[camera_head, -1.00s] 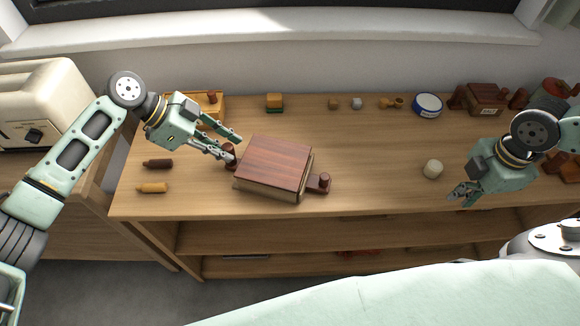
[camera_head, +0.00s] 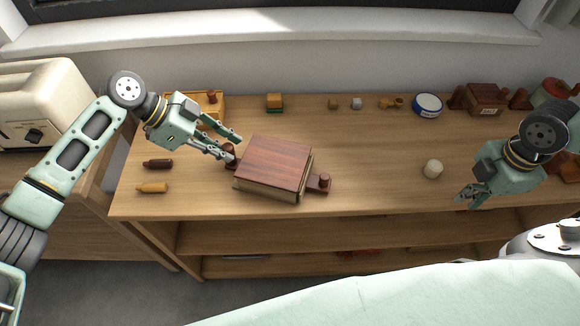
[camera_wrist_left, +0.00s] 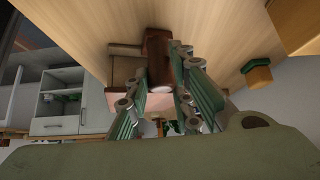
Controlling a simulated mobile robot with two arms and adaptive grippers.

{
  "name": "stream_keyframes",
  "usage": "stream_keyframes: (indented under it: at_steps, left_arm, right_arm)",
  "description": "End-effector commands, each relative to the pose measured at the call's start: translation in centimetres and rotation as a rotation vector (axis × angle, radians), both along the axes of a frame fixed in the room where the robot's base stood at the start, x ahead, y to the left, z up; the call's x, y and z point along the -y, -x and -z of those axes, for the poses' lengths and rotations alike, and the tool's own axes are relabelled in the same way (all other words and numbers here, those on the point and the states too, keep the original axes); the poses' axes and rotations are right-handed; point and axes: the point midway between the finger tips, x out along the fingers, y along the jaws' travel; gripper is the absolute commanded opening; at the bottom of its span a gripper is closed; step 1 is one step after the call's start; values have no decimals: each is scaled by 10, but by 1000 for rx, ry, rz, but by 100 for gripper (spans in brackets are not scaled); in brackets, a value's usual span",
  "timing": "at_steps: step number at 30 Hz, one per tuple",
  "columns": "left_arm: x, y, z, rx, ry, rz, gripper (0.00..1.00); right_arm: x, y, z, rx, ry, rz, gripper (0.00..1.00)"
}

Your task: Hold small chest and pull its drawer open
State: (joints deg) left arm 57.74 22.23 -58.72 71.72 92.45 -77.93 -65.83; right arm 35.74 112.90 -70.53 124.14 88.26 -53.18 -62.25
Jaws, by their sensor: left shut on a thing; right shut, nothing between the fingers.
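The small chest (camera_head: 275,163) is a box with a reddish-brown top and lighter sides, lying near the front edge of the wooden shelf top. A brown peg-like knob (camera_head: 324,181) sticks out at its right end and another (camera_head: 231,152) at its left end. My left gripper (camera_head: 231,150) is shut on the left knob. In the left wrist view the brown knob (camera_wrist_left: 158,58) sits between the fingers (camera_wrist_left: 180,95). No open drawer gap shows. My right gripper (camera_head: 466,197) is shut and empty, over the front edge at the right, well apart from the chest.
A cream round piece (camera_head: 433,169) stands between the chest and my right gripper. Two small bottle-like pieces (camera_head: 153,187) lie at the left. A blue-white tin (camera_head: 428,105) and a brown box (camera_head: 486,98) stand at the back right.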

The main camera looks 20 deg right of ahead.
Motion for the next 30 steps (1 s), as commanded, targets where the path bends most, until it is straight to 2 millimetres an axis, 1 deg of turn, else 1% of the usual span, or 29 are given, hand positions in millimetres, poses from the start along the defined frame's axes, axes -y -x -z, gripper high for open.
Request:
stream_keyframes:
  at_steps: [30]
  left_arm:
    - [0,0,0,-1,1,-1,0]
  right_arm:
    - [13,9,0,0,1,1,0]
